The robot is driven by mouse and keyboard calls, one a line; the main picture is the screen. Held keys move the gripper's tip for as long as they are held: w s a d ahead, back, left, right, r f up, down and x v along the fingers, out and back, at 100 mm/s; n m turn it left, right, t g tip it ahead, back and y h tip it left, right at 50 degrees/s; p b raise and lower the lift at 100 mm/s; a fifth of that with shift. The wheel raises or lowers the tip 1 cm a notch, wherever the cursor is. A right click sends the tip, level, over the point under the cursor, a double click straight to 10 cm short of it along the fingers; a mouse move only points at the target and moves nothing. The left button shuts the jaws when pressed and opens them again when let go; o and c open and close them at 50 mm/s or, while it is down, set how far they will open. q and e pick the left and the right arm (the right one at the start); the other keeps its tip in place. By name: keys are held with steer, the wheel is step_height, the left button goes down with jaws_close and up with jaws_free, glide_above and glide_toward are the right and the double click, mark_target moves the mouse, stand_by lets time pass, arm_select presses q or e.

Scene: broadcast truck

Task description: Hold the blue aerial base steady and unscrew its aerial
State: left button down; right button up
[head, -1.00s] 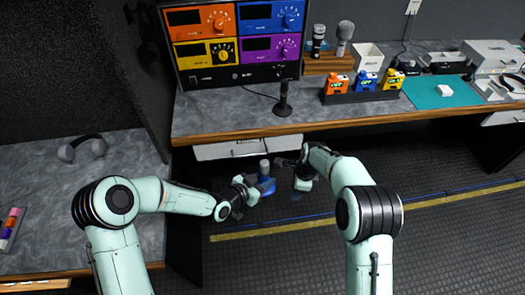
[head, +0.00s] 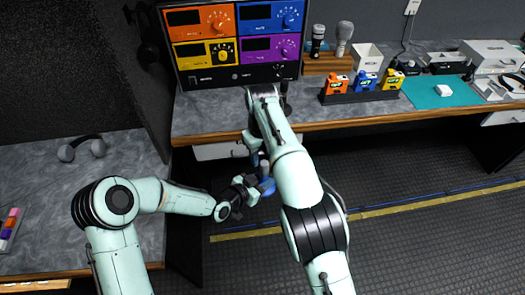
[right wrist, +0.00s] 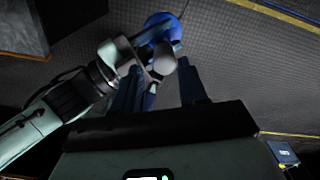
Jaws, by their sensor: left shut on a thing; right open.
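The blue aerial base (head: 267,187) is held in the air in front of the bench by my left gripper (head: 254,189), which is shut on it. The base also shows in the right wrist view (right wrist: 163,24), partly hidden by my left gripper's fingers. Its grey aerial (right wrist: 165,62) points toward the right wrist camera, and shows above the base in the head view (head: 264,166). My right gripper (right wrist: 160,80) is open, its dark fingers on either side of the aerial's line. I cannot tell whether they touch it. In the head view its fingertips are partly hidden.
The bench (head: 200,115) carries a rack of coloured units (head: 238,47), a holder of orange, blue and yellow packs (head: 360,96), and a teal mat (head: 430,93). A headset (head: 82,148) lies on the left table. The floor at right is free.

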mark_target(262, 168)
step_height(262, 168, down, 7)
steer(key=shift+r, duration=0.1)
stand_by(0.3)
